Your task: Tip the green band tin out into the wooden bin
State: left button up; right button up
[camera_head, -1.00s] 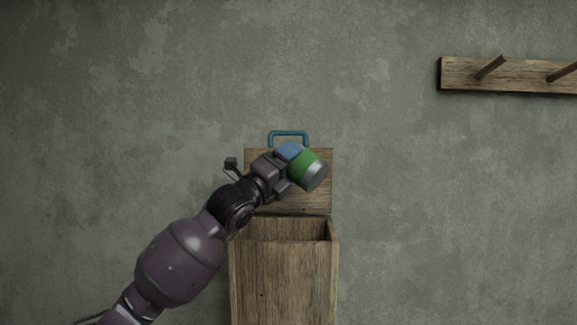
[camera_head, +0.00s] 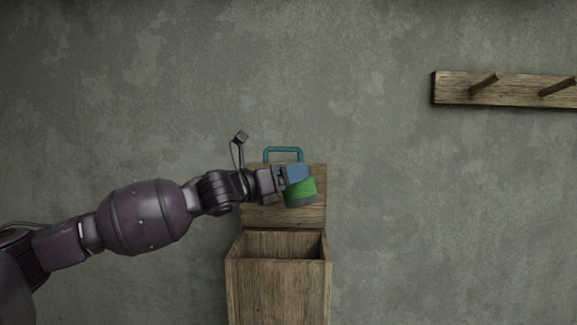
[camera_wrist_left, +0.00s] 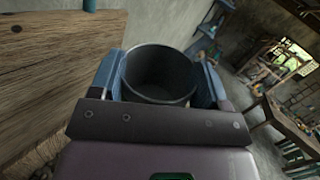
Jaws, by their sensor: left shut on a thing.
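The green band tin (camera_head: 301,189) is in my left gripper (camera_head: 299,174), above the bin and in front of its raised lid in the head view. It is nearly upright with a slight tilt, its grey end low. In the left wrist view its round mouth (camera_wrist_left: 160,75) shows between blue fingers; the inside is dark and I cannot make out any contents. The wooden bin (camera_head: 278,285) stands below, its top open. Its lid (camera_head: 283,216) stands up at the back with a teal handle (camera_head: 284,150). My right gripper is not in view.
A wooden peg rail (camera_head: 455,88) is on the wall at the upper right. The wall space to the right of the bin is clear. A workbench (camera_wrist_left: 290,120) shows farther off in the left wrist view.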

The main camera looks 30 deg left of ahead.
pick_arm(q)
jog(key=shift+d+m+g, duration=0.15)
jog(key=shift+m+g, duration=0.55)
jog(key=shift+m, duration=0.8)
